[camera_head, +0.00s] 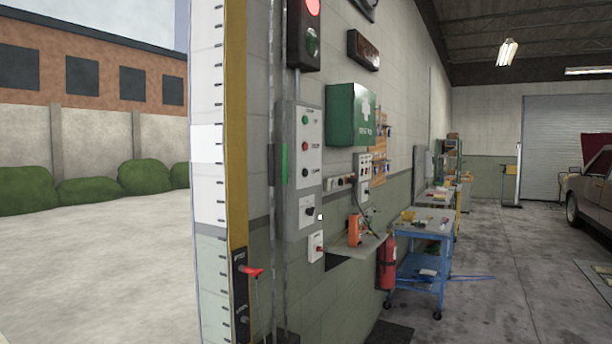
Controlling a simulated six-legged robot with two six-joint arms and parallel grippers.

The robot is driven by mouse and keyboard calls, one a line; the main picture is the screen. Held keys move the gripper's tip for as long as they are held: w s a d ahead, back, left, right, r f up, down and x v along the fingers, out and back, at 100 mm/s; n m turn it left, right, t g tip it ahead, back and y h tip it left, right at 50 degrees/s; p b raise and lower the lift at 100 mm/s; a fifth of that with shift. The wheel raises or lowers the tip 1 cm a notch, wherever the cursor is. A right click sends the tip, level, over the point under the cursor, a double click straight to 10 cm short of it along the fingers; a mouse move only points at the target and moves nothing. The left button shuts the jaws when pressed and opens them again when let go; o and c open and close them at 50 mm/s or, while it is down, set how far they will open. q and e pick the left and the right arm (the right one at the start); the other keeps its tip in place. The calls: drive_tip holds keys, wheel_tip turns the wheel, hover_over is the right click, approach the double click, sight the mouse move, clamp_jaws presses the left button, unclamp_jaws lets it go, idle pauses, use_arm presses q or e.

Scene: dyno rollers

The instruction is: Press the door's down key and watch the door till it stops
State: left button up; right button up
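A grey door control box (314,147) is mounted on the wall just right of the door opening. It has a green key (305,120) at the top, a red key (305,146) in the middle and a darker key (304,172) below. Their labels are too small to read. A lower grey box with a black knob (309,211) sits under it. The opening at the left gives a clear view outside, and no door curtain shows in it. A closed roller door (567,120) is in the far back wall. Neither gripper is in view.
A signal light (312,9) glows red above the box. A yellow post (237,130) and ticked white strip (209,120) edge the opening; a red handle (252,271) sticks out low. A blue cart (420,262), fire extinguisher (388,262) and car (590,190) stand further right.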

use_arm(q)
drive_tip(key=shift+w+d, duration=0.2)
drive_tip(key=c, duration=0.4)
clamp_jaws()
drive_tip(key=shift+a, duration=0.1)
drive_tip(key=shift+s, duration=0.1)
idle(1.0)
